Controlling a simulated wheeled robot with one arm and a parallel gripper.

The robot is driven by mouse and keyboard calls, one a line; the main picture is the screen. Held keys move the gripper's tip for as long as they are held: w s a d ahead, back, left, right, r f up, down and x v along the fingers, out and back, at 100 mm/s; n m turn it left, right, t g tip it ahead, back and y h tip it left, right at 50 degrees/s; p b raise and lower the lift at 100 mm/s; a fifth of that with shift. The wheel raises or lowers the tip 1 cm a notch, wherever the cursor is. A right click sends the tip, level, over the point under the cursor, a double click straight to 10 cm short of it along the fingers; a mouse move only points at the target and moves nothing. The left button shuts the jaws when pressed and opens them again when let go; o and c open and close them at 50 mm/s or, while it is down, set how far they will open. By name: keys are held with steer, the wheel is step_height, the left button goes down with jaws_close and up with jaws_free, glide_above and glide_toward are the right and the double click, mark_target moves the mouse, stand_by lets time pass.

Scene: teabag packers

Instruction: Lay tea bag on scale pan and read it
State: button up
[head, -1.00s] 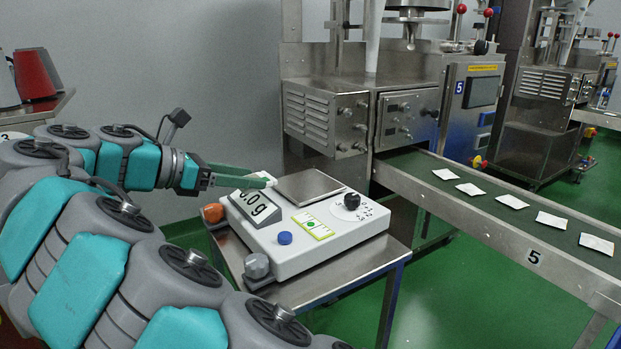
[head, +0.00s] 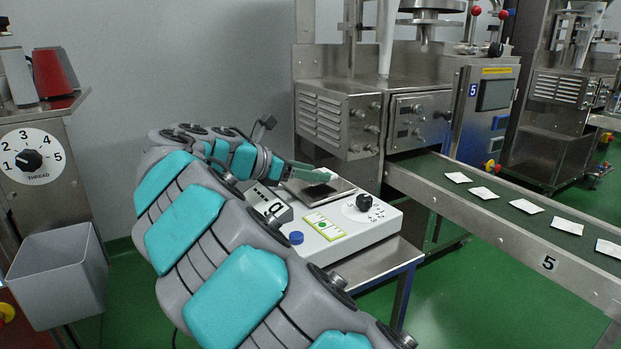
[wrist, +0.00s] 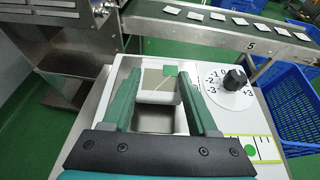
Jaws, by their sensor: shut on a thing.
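My gripper (head: 322,175) is shut on a pale tea bag (wrist: 157,86) and is above the steel scale pan (head: 343,190). In the wrist view, the bag sits between the two green fingers, with a thin string and a small green tag (wrist: 170,70). The pan (wrist: 155,122) lies below it. A dark shadow falls on the pan in the head view, so the bag seems to be held a little above it. The white scale (head: 335,232) stands on a steel stand.
The scale has a black numbered knob (head: 364,202), a blue button (head: 296,238) and a green-marked level (head: 325,226). A conveyor (head: 500,215) carrying several tea bags runs at the right. A grey bin (head: 60,278) stands at the left, below a thread dial (head: 29,158).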

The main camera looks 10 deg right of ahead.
steer(key=shift+f, duration=0.55)
steer(key=o, duration=1.3)
steer(key=shift+f, duration=0.15)
steer(key=shift+a+r, duration=0.15)
steer(key=shift+r, duration=0.05)
step_height(320, 180, up, 4)
steer(key=r, duration=0.1)
glide_above(265, 199)
steer(key=shift+f+p, duration=0.25)
steer(key=shift+p, duration=0.15)
